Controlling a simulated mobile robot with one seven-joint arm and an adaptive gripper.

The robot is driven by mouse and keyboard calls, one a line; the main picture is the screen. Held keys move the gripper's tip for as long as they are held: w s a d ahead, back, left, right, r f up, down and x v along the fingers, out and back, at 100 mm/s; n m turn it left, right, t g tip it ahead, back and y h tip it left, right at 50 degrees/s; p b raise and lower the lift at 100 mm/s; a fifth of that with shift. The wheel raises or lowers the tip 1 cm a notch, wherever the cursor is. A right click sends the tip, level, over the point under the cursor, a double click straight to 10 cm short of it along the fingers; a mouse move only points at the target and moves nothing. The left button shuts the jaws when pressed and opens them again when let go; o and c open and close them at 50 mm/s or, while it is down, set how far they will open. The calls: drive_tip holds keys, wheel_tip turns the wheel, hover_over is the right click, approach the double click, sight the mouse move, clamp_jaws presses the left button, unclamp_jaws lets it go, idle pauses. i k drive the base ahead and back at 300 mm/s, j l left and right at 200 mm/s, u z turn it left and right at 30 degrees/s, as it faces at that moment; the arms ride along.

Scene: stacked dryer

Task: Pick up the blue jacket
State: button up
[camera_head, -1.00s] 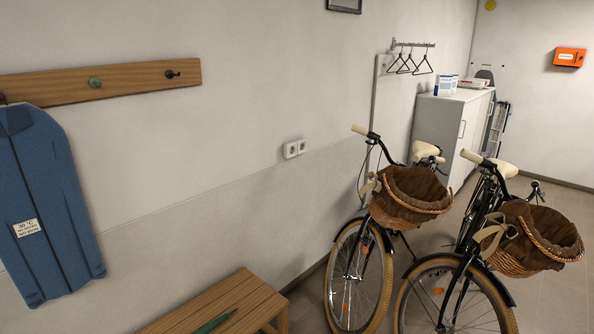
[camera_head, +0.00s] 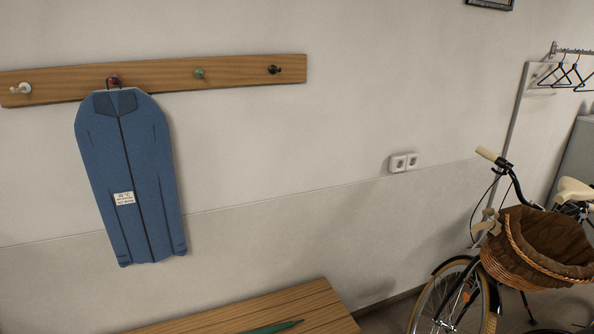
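The blue jacket (camera_head: 143,170) hangs flat against the wall at the left, from a red knob (camera_head: 113,80) on a wooden peg rail. It has a dark collar and a small white label (camera_head: 124,198) on its front. The label reads 30 °C at the top; the smaller print is not legible. My gripper is not in view.
The wooden peg rail (camera_head: 235,74) also carries white, green and dark knobs. A wooden bench (camera_head: 310,302) with a green item (camera_head: 274,327) stands below. A bicycle (camera_head: 455,295) with a wicker basket (camera_head: 530,245) stands at the right. Wall sockets (camera_head: 404,162) are between.

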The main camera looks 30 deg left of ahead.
sight(121, 135)
drive_tip(key=i+j+u, duration=0.1)
drive_tip(key=u, duration=0.25)
drive_tip(key=i+u, duration=0.35)
drive_tip(key=i+l+u, duration=0.1)
drive_tip(key=u, duration=0.25)
drive_tip(key=i, duration=0.1)
